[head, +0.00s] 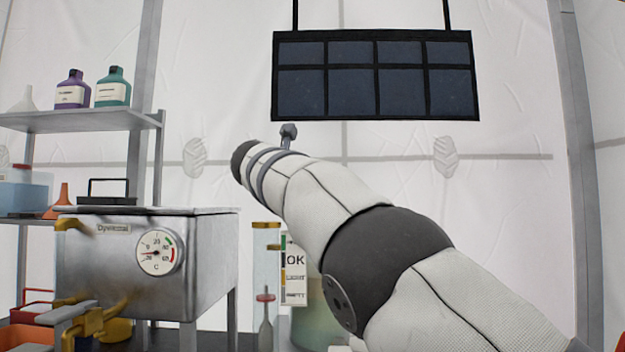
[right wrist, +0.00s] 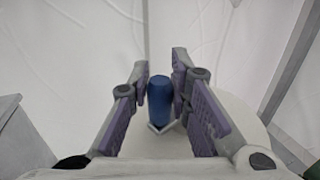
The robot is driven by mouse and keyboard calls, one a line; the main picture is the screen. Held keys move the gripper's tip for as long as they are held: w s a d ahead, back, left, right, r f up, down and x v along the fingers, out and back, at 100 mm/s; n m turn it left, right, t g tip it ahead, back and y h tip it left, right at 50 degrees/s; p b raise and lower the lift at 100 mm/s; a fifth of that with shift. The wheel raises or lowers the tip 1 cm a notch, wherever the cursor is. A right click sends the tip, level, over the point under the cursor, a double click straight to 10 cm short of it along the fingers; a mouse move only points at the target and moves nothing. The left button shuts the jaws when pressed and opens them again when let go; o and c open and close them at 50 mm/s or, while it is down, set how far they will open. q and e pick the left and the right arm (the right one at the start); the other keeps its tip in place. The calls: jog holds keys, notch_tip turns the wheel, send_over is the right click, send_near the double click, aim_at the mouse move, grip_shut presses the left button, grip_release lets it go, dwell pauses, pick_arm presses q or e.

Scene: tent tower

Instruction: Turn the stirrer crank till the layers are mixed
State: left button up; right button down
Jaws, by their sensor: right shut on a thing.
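In the right wrist view, my right gripper (right wrist: 161,70) has its two purple-padded fingers around a blue upright handle (right wrist: 159,98), which I take for the crank's grip. The handle stands on a small pale bracket above a pale rounded surface (right wrist: 148,146). In the head view my right arm crosses the middle and hides its gripper and the crank. Below the arm, part of a vessel with a pale greenish content (head: 318,322) shows. Its layers cannot be made out. My left gripper is not in view.
A metal tank with a dial (head: 205,265) stands left of the vessel, with brass taps (head: 92,318). A clear cylinder (head: 266,250) and an OK label card (head: 295,262) stand between. Shelves (head: 85,121) with bottles are at left. A dark panel (head: 376,75) hangs above.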

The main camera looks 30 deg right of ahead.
jog(key=shift+f, duration=0.1)
jog(key=c, duration=1.5)
grip_release()
jog(key=shift+d, duration=0.1)
jog(key=shift+o, duration=0.2)
jog(key=v, duration=0.7)
jog(key=shift+s, duration=0.2)
